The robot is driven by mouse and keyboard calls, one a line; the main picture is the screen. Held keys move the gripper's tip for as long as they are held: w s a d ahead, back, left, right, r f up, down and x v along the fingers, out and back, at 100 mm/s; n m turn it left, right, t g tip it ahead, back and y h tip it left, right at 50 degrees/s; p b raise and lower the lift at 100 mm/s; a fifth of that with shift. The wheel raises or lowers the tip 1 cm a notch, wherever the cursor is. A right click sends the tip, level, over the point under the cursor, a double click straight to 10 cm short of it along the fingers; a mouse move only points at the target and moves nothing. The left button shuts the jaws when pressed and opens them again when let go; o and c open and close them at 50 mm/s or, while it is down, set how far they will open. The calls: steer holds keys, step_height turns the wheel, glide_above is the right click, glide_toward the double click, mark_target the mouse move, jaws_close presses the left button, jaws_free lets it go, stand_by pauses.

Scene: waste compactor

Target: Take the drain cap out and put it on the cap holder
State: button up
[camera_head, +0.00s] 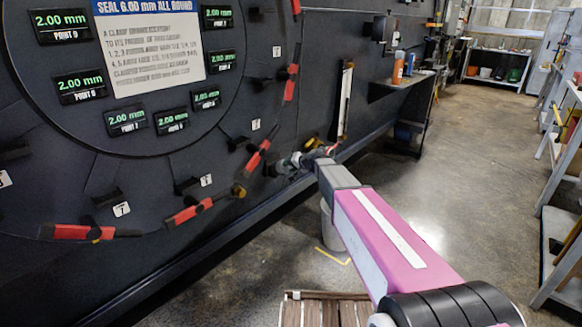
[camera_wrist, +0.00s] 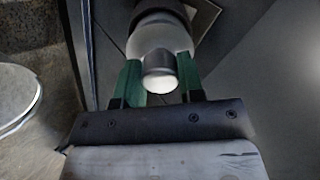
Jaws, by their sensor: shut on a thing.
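The drain cap (camera_wrist: 160,72), a pale grey round piece with a bright end, shows in the wrist view between the two green fingers of my gripper (camera_wrist: 161,79). The fingers are shut on it from both sides. Its far side meets a dark round fitting at the top of the view; I cannot tell whether it is still seated there. In the head view my gripper (camera_head: 296,163) is at the lower edge of the dark machine wall, small and partly hidden by my arm, and the cap is not clear there. I cannot pick out the cap holder.
A pale bucket (camera_head: 331,232) stands on the floor below my arm; its rim also shows in the wrist view (camera_wrist: 36,92). Red-handled clamps (camera_head: 192,211) ring the round door. A wall shelf (camera_head: 402,80) holds bottles. A slatted wooden pallet (camera_head: 322,312) lies in front.

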steer(key=shift+x, duration=1.15)
stand_by(0.5)
steer(key=o, duration=1.3)
steer(key=shift+c, duration=0.2)
steer(key=v, duration=0.7)
steer(key=shift+s, duration=0.1)
